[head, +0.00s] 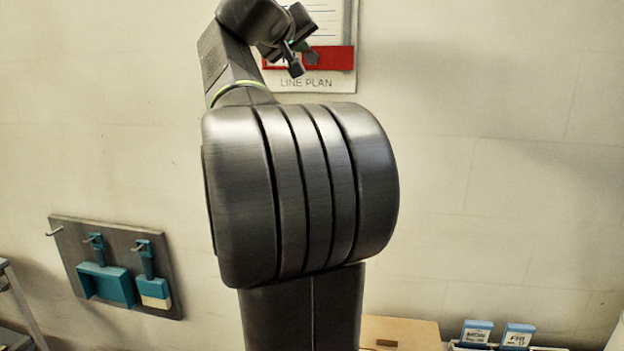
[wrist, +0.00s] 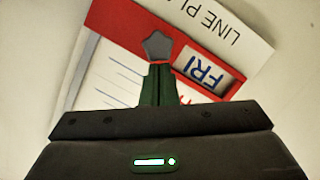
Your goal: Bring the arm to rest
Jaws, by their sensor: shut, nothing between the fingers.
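My gripper (head: 304,64) is at the top of the head view, raised above the large dark joint of my arm, in front of a wall poster. In the wrist view my gripper (wrist: 159,70) has its fingers together with nothing between them. The poster (wrist: 105,45), headed LINE PLAN, lies behind the fingers in the wrist view, with a red band and a card reading FRI. The poster (head: 338,82) is partly hidden by my arm in the head view. I cannot tell how far the fingers are from it.
A board (head: 70,234) on the wall at left holds a teal dustpan (head: 107,284) and brush (head: 154,289). At the bottom right are a wooden box (head: 412,332) and blue-and-white day cards (head: 476,332) in a holder. A grey frame (head: 18,300) stands at the left edge. The wall at right is bare.

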